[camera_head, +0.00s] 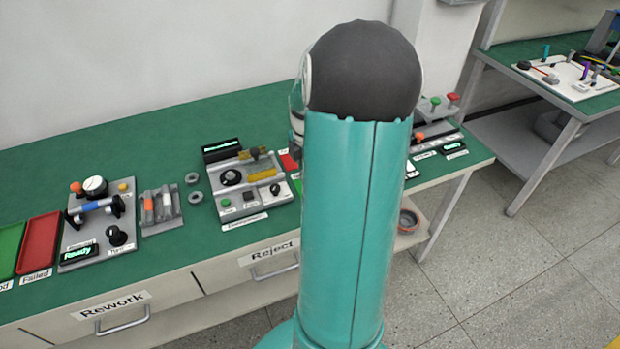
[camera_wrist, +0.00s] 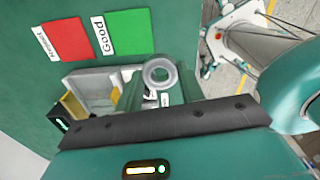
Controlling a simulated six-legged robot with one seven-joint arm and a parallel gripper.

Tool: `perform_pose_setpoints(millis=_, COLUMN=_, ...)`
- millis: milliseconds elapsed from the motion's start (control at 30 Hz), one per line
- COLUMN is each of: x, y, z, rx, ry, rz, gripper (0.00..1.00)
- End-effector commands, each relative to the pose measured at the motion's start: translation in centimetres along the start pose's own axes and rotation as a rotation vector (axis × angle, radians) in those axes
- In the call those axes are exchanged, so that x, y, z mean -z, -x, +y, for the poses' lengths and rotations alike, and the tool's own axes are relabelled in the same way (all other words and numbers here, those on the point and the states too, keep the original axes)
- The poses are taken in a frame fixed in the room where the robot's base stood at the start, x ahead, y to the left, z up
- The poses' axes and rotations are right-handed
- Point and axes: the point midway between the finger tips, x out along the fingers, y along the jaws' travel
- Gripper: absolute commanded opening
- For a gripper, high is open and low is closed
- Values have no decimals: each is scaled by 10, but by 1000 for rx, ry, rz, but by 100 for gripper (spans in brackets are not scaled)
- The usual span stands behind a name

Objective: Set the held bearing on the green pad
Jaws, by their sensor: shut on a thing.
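My gripper (camera_wrist: 160,88) is shut on a grey ring-shaped bearing (camera_wrist: 159,72), seen in the wrist view with its hole facing the camera. The green pad (camera_wrist: 128,32), labelled "Good", lies flat on the bench just above the bearing in that picture, and its face looks bare. The bearing appears apart from the pad; its height over the bench is hard to tell. In the head view my arm hides the gripper and held bearing, and only a sliver of the green pad (camera_head: 297,186) shows beside the arm.
A red pad (camera_wrist: 67,39), labelled "Reject", lies left of the green one. A grey fixture (camera_wrist: 90,86) stands below the pads in the wrist view. In the head view, two loose rings (camera_head: 193,187) lie left of a test station (camera_head: 251,190). A red tray (camera_head: 40,243) is at far left.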

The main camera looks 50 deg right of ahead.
Motion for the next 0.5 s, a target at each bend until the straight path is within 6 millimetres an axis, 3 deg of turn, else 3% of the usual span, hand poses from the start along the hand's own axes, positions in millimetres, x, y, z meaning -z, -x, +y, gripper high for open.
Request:
perform_pose_setpoints(millis=300, x=-27, y=-48, z=36, rx=2, ry=-3, rz=1, gripper=15)
perform_pose_setpoints(millis=500, x=-34, y=-61, z=45, rx=0, ry=-4, rz=0, gripper=15)
